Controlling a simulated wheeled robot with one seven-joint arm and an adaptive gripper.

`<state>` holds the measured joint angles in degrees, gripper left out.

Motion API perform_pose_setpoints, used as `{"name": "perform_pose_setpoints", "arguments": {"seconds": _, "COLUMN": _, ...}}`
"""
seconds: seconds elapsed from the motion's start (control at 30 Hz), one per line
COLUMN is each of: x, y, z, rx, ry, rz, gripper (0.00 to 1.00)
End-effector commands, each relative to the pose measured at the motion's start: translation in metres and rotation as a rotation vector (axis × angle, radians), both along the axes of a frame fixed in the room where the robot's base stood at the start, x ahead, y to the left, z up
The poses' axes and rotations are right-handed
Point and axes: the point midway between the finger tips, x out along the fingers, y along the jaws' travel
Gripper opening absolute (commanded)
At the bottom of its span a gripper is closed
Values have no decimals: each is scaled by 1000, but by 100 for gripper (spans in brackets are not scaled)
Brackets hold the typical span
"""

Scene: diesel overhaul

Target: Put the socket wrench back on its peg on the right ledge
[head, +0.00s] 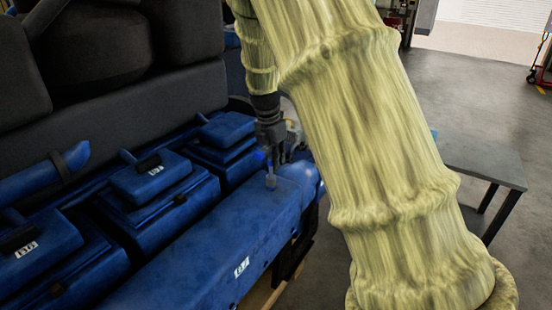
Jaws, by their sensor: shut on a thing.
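My gripper (273,158) points down above the far end of the blue ledge (215,240) along the engine's right side. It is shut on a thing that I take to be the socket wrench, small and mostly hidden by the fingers. A small grey piece (271,181) shows just below the fingertips, close to the ledge top. I cannot tell whether it is the wrench's lower end or the peg, nor whether it touches the ledge. My covered arm hides the area right of the gripper.
Blue engine covers (150,178) with handles stand left of the ledge. A dark block (100,45) rises behind them. A grey table (483,162) stands at the right, partly behind my arm. Open floor (470,95) lies beyond.

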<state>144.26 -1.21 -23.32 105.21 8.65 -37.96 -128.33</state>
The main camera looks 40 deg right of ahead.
Motion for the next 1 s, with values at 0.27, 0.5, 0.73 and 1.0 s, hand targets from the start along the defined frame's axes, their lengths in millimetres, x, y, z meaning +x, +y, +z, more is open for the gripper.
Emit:
{"name": "perform_pose_setpoints", "arguments": {"seconds": 0.27, "x": 0, "y": 0, "z": -4, "rx": 0, "ry": -1, "rz": -1, "gripper": 0}}
{"name": "perform_pose_setpoints", "arguments": {"seconds": 0.5, "x": 0, "y": 0, "z": -11, "rx": 0, "ry": -1, "rz": -1, "gripper": 0}}
{"name": "perform_pose_setpoints", "arguments": {"seconds": 0.73, "x": 0, "y": 0, "z": -18, "rx": 1, "ry": 0, "rz": 0, "gripper": 0}}
{"name": "perform_pose_setpoints", "arguments": {"seconds": 1.0, "x": 0, "y": 0, "z": -21, "rx": 0, "ry": -1, "rz": -1, "gripper": 24}}
